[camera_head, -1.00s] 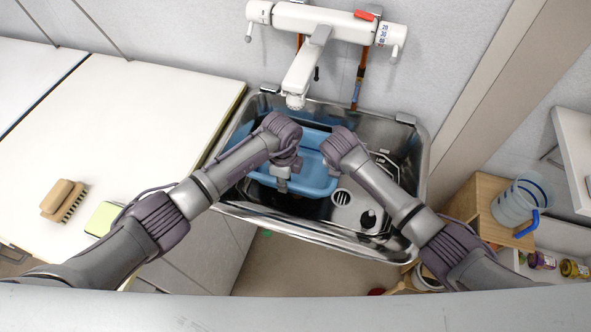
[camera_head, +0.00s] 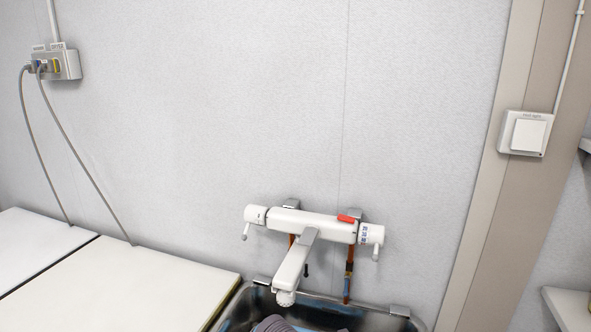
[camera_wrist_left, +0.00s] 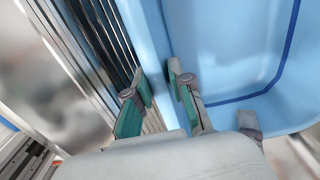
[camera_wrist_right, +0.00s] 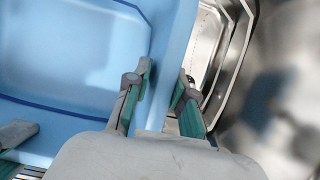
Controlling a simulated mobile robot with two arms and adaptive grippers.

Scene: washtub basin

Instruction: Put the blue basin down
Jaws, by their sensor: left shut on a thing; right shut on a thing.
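The blue basin fills much of both wrist views; its inside with a dark blue line shows in the left wrist view (camera_wrist_left: 225,50) and the right wrist view (camera_wrist_right: 75,50). My left gripper (camera_wrist_left: 165,85) is shut on one side wall of the basin, a finger on each face. My right gripper (camera_wrist_right: 168,85) is shut on the opposite side wall in the same way. In the head view the basin is almost wholly below the frame, with only a small bit of blue near the bottom edge. How high the basin stands over the sink floor cannot be told.
The steel sink (camera_head: 385,317) shows at the bottom of the head view. The white faucet (camera_head: 295,262) reaches out over it. A white counter (camera_head: 130,285) lies to the left. Sink steel also shows beside the basin in the right wrist view (camera_wrist_right: 235,60).

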